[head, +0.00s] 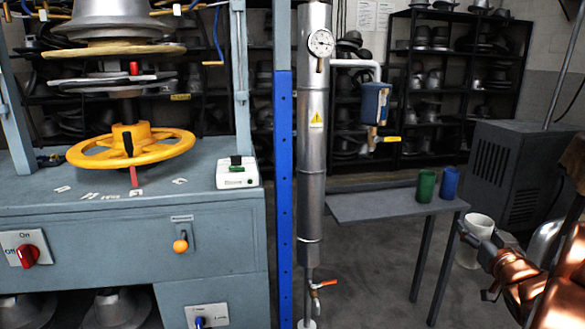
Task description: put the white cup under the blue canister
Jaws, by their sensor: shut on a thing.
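The white cup (477,226) is upright at the right, beyond the right end of the small grey table. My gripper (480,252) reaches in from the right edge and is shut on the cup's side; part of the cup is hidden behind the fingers. The blue canister (373,101) is fixed by a pale pipe to the tall metal cylinder, with a yellow-handled valve beneath it. It hangs above the back of the small table, up and left of the cup.
The small grey table (370,208) has a green cup (426,187) and a blue cup (449,184) at its right end; its left part is bare. A blue post (283,200) and the metal cylinder (312,150) stand left. A dark grey cabinet (510,170) stands behind right.

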